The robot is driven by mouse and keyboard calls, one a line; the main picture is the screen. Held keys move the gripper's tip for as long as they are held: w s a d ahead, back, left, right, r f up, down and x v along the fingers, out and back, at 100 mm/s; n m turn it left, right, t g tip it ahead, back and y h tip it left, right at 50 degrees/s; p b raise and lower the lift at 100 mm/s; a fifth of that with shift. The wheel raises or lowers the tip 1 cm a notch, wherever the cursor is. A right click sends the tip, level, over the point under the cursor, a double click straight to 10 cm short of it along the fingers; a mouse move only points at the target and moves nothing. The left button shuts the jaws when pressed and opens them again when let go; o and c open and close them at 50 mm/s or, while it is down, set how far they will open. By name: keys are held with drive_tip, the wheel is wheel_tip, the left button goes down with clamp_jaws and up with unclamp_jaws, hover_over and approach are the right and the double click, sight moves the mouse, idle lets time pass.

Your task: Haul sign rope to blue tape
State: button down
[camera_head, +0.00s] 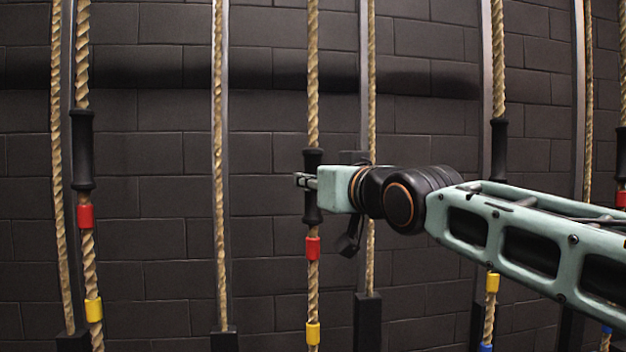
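Several tan ropes hang in front of a black block wall; no sign or label shows which is the sign rope. The middle rope (313,80) has a black handle (313,209), with red tape (312,248) below it and yellow tape (312,333) lower down. No blue tape shows on this rope within the frame. My gripper (305,181) comes from the right and overlaps the upper half of this handle, its fingertips reaching just past the handle's left side. Whether the fingers are closed around it cannot be made out.
The left rope has a black handle (82,150), red tape (85,216) and yellow tape (93,309). A right rope has a handle (498,150), yellow tape (492,282) and blue tape (486,348). Another handle (621,155) is at the right edge. Dark posts stand between ropes.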

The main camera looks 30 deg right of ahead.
sight(315, 237)
wheel_tip(315, 237, down, 10)
drive_tip(key=b, duration=0.8)
drive_tip(key=shift+f, duration=0.2)
drive_tip(key=c, duration=1.7)
unclamp_jaws()
drive_tip(key=shift+r, duration=0.1)
drive_tip(key=shift+s, duration=0.1)
drive_tip(key=s, duration=1.2)
drive_tip(key=shift+a, duration=0.1)
drive_tip(key=shift+w, duration=0.1)
